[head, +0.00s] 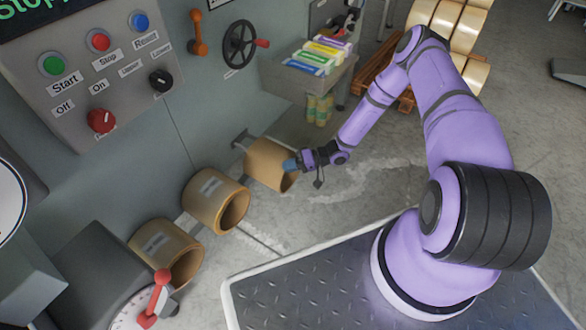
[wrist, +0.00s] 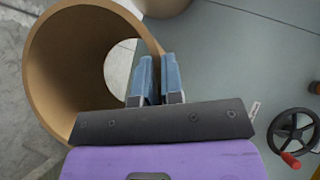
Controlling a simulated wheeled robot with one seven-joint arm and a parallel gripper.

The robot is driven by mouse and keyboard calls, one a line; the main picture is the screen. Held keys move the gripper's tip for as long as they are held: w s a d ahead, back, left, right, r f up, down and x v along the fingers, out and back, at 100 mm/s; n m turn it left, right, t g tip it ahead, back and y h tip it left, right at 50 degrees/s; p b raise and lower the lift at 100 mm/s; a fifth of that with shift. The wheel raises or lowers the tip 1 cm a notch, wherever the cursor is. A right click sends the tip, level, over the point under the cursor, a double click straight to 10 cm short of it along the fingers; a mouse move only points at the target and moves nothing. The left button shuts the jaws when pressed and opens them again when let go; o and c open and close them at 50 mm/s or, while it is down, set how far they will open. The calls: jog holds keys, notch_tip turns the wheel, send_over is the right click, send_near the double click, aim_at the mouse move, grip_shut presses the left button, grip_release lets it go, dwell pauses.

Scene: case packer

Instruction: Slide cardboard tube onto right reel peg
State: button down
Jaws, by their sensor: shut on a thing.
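My gripper (head: 291,165) is shut on the right-hand brown cardboard tube (head: 268,160), pinching the wall at its near, open rim. In the wrist view the tube (wrist: 45,75) fills the left side, and its right wall runs to the blue fingers (wrist: 160,80). The tube's far opening shows a pale surface, with no peg visible inside. In the head view a short grey peg (head: 241,138) on the machine wall is at the tube's back end. I cannot tell whether the tube's back edge is around it or only beside it.
Two more labelled tubes, a middle one (head: 212,198) and a left one (head: 165,248), sit along the machine to the left. A bin of coloured packs (head: 310,68) and a black handwheel (head: 240,44) are on the wall beyond. Open floor (head: 350,200) lies to the right.

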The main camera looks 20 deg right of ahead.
aim_at(277, 155)
jog(key=shift+w+a, duration=0.8)
jog(key=shift+w, duration=0.25)
jog(key=shift+w+a, duration=0.75)
jog(key=shift+w, duration=0.35)
jog(key=shift+w+a, duration=0.8)
jog(key=shift+w, duration=0.25)
jog(key=shift+f, duration=0.25)
jog(key=c, duration=1.2)
grip_release()
jog(key=shift+o, duration=0.2)
jog(key=v, duration=1)
jog(key=shift+d, duration=0.4)
